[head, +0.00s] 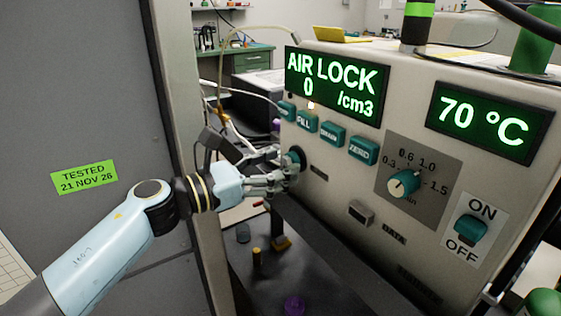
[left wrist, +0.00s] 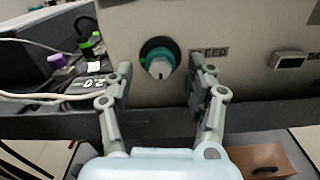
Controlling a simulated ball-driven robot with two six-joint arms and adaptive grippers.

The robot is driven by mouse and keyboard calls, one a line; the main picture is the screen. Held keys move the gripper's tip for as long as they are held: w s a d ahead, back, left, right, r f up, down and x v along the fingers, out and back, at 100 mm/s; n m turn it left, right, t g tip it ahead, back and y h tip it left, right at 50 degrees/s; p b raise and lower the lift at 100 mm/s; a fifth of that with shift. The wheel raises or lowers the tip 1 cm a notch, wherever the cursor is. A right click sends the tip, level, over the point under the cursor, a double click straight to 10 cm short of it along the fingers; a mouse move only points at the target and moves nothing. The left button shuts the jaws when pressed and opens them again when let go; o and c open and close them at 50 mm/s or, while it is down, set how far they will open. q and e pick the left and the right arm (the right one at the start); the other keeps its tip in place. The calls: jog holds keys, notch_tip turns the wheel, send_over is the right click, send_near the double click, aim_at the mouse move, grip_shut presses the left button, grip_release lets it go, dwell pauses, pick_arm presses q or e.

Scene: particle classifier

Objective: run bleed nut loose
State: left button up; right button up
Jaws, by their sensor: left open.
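The bleed nut (left wrist: 158,62), a teal collar with a pale centre piece in a dark round recess, sits on the panel in the left wrist view. Lettering beside it is partly hidden by a finger. In the head view the bleed nut (head: 294,158) shows at the panel's left end, partly covered by the fingers. My left gripper (head: 284,168) is open in front of it. In the left wrist view the fingers of my left gripper (left wrist: 160,78) stand left and right of the nut, with a gap on each side; contact is not visible. My right gripper is not in view.
The instrument panel (head: 335,195) carries teal buttons (head: 332,133), a dial (head: 403,183) and an ON/OFF switch (head: 470,228). Its displays read AIR LOCK 0 /cm3 and 70 °C. A grey cabinet door (head: 75,120) stands at left. Small items lie on the dark shelf below (head: 330,275).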

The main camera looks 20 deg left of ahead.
pick_arm(q)
jog(key=shift+w+d, duration=0.35)
jog(key=shift+w, duration=0.15)
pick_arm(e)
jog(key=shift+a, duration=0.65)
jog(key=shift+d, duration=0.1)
pick_arm(q)
jog(key=c, duration=0.5)
grip_shut()
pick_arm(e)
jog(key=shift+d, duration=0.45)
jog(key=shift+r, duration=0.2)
